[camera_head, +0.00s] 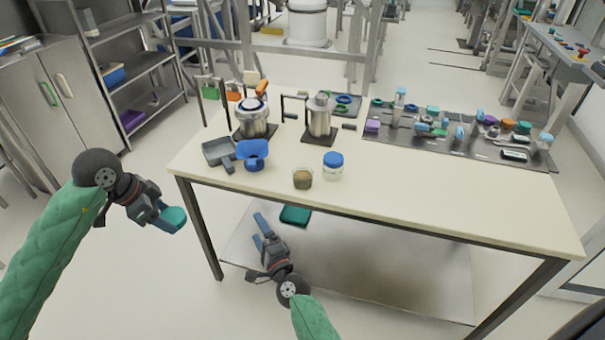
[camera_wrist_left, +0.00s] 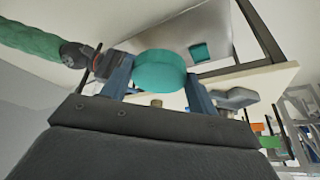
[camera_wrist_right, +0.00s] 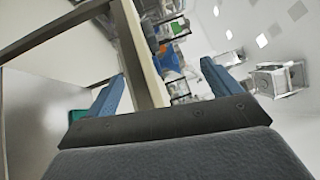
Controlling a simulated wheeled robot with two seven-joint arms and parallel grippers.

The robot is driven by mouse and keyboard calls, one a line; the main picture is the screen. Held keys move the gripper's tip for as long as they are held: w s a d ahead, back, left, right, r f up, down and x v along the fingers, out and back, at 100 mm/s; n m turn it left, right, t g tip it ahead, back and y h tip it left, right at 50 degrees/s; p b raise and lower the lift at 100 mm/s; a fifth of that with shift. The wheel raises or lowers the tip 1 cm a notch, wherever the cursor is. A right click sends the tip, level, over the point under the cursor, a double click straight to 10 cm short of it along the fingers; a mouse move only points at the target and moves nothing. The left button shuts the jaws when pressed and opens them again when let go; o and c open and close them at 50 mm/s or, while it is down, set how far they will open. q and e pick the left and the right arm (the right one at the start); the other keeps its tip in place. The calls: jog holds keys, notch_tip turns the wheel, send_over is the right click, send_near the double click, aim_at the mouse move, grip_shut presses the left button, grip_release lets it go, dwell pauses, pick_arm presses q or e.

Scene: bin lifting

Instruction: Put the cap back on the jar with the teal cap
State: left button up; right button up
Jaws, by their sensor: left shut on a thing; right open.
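My left gripper (camera_head: 160,212) is shut on a teal cap (camera_head: 174,218), held in the air left of the table's front left corner. In the left wrist view the cap (camera_wrist_left: 160,72) sits between the two blue fingers. An uncapped glass jar (camera_head: 303,179) with brown contents stands near the table's front edge. A second jar with a blue cap (camera_head: 333,166) stands just right of it. My right gripper (camera_head: 262,228) is open and empty, in front of the table edge and below its top. Its open fingers also show in the right wrist view (camera_wrist_right: 160,85).
On the table (camera_head: 450,205) stand a blue funnel (camera_head: 253,153), a grey scoop (camera_head: 217,154) and two metal pots, one of them (camera_head: 320,117) at the back. A dark mat (camera_head: 385,131) holds several small items at the back right. The front right tabletop is clear. A teal item (camera_head: 295,215) lies on the lower shelf.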

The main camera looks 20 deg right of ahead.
aim_at(297, 184)
pick_arm(q)
jog(key=shift+m, duration=0.7)
jog(key=r, duration=0.1)
jog(key=s+d+r+p, duration=0.1)
jog(key=r+p, duration=0.1)
jog(key=r, duration=0.1)
jog(key=shift+s+d, duration=0.2)
jog(key=shift+s, duration=0.1)
jog(key=s+r+p, duration=0.1)
jog(key=s+d+r+m+g+p, duration=0.1)
jog(key=r, duration=0.1)
jog(key=r+m+p, duration=0.1)
jog(key=shift+s+d+r+g, duration=0.25)
jog(key=shift+s+r+g, duration=0.05)
jog(key=shift+s, duration=0.1)
pick_arm(e)
jog(key=w+d+r+m+g+h, duration=0.2)
jog(key=w+d+m+g+h, duration=0.2)
jog(key=m, duration=1)
jog(key=w+d+r+m+g+h, duration=0.2)
jog(key=w+d+m+g+h, duration=0.3)
jog(key=m+h, duration=0.5)
jog(key=m, duration=0.5)
jog(key=shift+d+r+g+h, duration=0.3)
jog(key=shift+r+g, duration=0.05)
jog(key=shift+g, duration=0.05)
